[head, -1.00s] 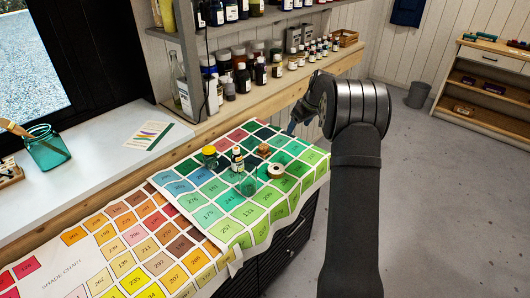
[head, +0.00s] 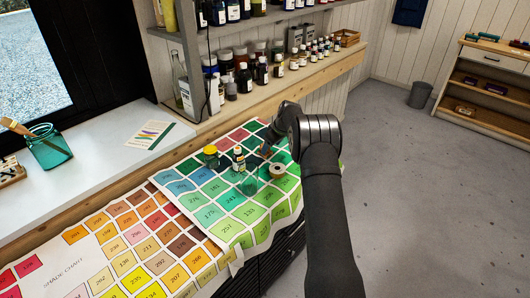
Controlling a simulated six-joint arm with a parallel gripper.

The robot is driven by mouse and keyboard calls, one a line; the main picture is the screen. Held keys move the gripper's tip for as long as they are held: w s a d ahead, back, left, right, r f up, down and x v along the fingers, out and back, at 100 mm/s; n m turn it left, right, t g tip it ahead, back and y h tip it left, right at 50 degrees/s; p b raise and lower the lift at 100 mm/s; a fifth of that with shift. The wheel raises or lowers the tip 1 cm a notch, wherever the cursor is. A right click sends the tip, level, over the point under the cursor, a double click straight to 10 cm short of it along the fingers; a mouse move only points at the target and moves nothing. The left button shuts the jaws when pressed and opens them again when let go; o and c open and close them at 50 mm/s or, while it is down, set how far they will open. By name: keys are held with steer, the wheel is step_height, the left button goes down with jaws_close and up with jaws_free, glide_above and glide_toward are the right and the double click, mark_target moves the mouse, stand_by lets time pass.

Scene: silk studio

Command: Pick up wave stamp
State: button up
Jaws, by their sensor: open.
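A small brown wooden piece (head: 264,151), which looks like the wave stamp, stands on the green shade chart in the head view. It is mostly hidden by my gripper, and no wave pattern is visible. My gripper (head: 265,146) is open and reaches down from the right at this piece. The fingers are small and dark here, and I cannot tell whether they touch it or lie around it.
Bottles line the shelf (head: 240,107) behind. The chart's front part is clear.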

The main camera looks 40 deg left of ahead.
mark_target(268, 153)
steer(key=shift+w+x, duration=0.15)
steer(key=shift+x, duration=1.2)
steer(key=shift+w+x, duration=0.15)
steer(key=shift+x, duration=1.15)
steer(key=shift+c, duration=0.4)
steer(key=c, duration=1)
